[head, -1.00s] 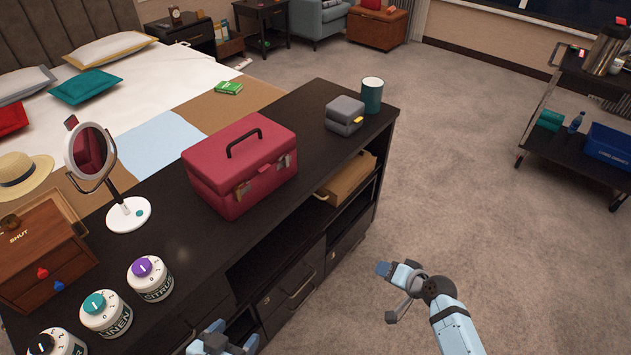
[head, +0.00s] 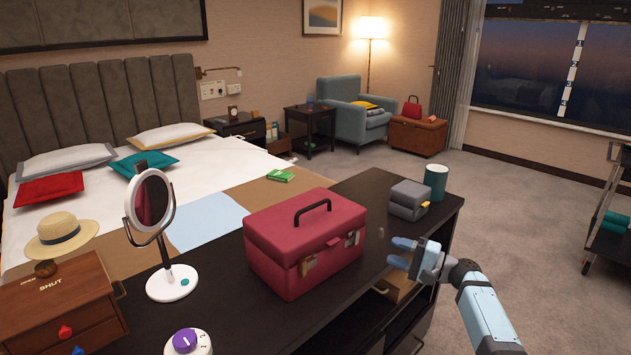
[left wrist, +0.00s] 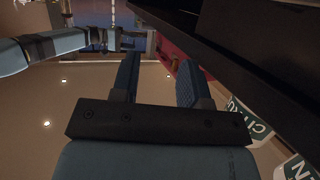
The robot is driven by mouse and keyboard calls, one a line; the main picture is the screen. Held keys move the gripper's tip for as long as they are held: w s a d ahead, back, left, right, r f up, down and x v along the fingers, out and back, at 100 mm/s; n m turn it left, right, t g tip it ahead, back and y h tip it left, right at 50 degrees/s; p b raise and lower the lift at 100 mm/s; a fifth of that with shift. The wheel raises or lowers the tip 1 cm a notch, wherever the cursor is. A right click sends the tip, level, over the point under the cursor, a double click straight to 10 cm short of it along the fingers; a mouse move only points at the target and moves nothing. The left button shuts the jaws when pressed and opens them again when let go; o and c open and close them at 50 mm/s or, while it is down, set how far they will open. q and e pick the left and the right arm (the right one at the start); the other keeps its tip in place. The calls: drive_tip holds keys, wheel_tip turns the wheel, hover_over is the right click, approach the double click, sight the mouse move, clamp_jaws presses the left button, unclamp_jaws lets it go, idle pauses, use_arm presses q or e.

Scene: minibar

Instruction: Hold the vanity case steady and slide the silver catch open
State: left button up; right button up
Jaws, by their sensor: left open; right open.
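The red vanity case (head: 297,243) stands upright and closed on the dark cabinet top, with a black handle on its lid. Its front has a catch near the left corner (head: 307,267) and another near the right (head: 351,239); I cannot tell which is silver. My right gripper (head: 402,254) is open and empty, right of the case and apart from it, by the cabinet's front edge. My left gripper (left wrist: 159,70) is open and empty in the left wrist view, outside the head view. Part of the red case (left wrist: 178,50) shows beyond its fingers.
The cabinet top (head: 350,285) also holds a round mirror (head: 152,204), a wooden box (head: 62,305), a purple-knobbed canister (head: 187,342), a grey case (head: 408,198) and a green cup (head: 436,182). Open carpet lies right of the cabinet.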

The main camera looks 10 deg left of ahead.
use_arm(q)
drive_tip(key=w+d+r+m+t+h, duration=0.2)
drive_tip(key=w+d+r+m+h, duration=0.2)
drive_tip(key=d+r+m+h, duration=0.55)
drive_tip(key=w+d+r+m+g+h, duration=0.1)
drive_tip(key=d+r+m+g+h, duration=0.1)
drive_tip(key=d+m+g+h, duration=0.4)
drive_tip(key=w+d+r+m+g+h, duration=0.1)
drive_tip(key=d+r+m+g+h, duration=0.1)
drive_tip(key=d+m+g, duration=0.7)
drive_tip(key=s+d+r+m+g+y, duration=0.2)
drive_tip(key=d+r+m+g+y, duration=1)
drive_tip(key=d+r+m+y, duration=0.4)
drive_tip(key=n+t+y, duration=0.1)
drive_tip(key=t+y, duration=0.3)
drive_tip(key=t, duration=1.1)
approach(313, 206)
drive_tip(key=shift+h, duration=0.25)
drive_tip(key=x, duration=1)
drive_tip(key=shift+w+a+f, duration=0.2)
drive_tip(key=shift+w, duration=0.15)
